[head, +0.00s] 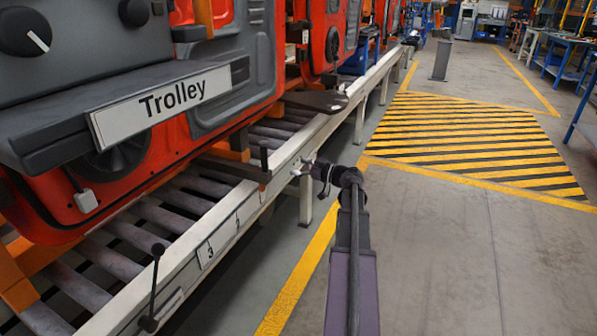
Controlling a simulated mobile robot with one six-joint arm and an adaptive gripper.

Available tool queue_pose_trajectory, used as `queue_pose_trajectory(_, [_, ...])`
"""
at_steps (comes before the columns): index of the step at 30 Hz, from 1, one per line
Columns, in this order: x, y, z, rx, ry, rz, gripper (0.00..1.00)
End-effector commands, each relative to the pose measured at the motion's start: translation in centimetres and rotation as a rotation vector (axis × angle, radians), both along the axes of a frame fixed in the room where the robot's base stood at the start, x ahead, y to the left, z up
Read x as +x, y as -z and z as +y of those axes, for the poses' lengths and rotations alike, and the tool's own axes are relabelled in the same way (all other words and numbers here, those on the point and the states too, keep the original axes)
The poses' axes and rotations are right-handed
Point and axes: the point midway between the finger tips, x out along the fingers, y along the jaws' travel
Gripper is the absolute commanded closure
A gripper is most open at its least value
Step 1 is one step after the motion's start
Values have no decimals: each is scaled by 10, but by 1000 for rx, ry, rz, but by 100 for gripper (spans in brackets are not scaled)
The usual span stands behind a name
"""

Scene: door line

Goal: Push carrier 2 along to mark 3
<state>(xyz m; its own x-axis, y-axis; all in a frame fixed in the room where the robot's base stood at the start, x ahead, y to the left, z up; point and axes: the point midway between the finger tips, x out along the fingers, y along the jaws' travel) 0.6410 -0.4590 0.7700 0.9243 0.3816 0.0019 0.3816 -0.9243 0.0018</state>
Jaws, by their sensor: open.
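Mark 3 (209,252) is a white label with a black 3 on the side of the pale conveyor rail (335,125). A large red door (165,160) stands on the roller line at left, with an orange frame (20,275) below it. No carrier number is readable, so I cannot tell which is carrier 2. A dark bar with a short upright post (264,162) lies at the rail, farther along than mark 3. My gripper (301,171) is open and empty, just right of this post by the rail's edge. I cannot tell whether they touch.
A grey trolley (45,150) labelled "Trolley" covers part of the near red door. A black lever with a knob (155,270) stands at the near rail. More red doors line the rail behind.

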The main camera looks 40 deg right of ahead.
Motion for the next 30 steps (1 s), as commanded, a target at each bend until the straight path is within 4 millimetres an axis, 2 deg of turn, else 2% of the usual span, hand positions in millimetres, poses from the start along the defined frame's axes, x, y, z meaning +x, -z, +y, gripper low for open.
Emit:
queue_pose_trajectory(10, [1, 0, 0, 1, 0, 1, 0])
queue_pose_trajectory(17, [8, 0, 3, 1, 0, 3, 0])
queue_pose_trajectory(30, [45, 0, 19, 1, -2, 3, 0])
